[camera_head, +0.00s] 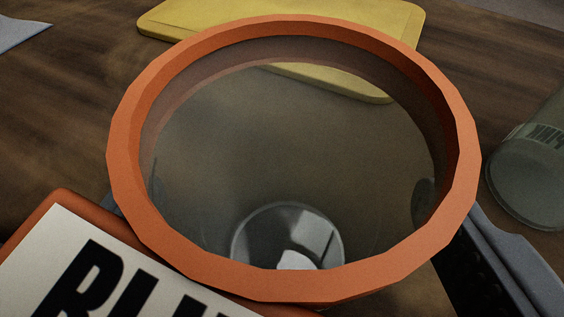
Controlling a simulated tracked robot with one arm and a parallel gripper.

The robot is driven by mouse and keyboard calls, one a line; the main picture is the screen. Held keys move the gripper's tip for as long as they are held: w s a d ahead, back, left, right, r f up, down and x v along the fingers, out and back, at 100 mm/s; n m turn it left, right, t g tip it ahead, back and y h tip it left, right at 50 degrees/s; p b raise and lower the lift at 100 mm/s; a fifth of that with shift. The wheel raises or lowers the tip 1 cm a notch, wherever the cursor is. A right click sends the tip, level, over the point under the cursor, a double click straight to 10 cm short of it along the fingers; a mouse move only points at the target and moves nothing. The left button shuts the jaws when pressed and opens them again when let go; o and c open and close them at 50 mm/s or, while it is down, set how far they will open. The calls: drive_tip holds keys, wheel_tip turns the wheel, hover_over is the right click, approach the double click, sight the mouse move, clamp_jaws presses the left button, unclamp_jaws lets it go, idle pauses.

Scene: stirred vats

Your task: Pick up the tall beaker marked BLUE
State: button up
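The tall beaker (292,288) fills the middle of the view, seen from above through its open mouth. It has a thick orange rim and clear, greyish glass walls, and its small round base shows deep inside. A white label plate with an orange edge (60,262) is at the lower left, with large black letters starting "BLU", the rest cut off. My gripper (290,195) straddles the beaker, with a finger at its left and one at its right. Dark finger shapes show through the glass at both sides. The rim hides where they meet the wall, so I cannot tell if they press on it.
A yellow board or tray (210,20) lies on the brown wooden table (60,110) behind the beaker. Another glass vessel with an upside-down dark label (530,170) is close at the right. A pale grey-blue flat thing (18,32) is at the upper left. The table at the left is clear.

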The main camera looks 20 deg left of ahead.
sight(292, 90)
drive_tip(key=shift+w, duration=0.1)
drive_tip(key=shift+c, duration=0.4)
drive_tip(key=c, duration=1)
drive_tip(key=shift+r+p, duration=0.9)
drive_tip(key=shift+r, duration=0.8)
drive_tip(key=shift+s+r, duration=0.15)
drive_tip(key=shift+s, duration=0.1)
drive_tip(key=s+d+b, duration=0.2)
drive_tip(key=s, duration=0.5)
drive_tip(key=s+d+r+b, duration=0.1)
drive_tip(key=s+d+b, duration=0.1)
drive_tip(key=s, duration=0.6)
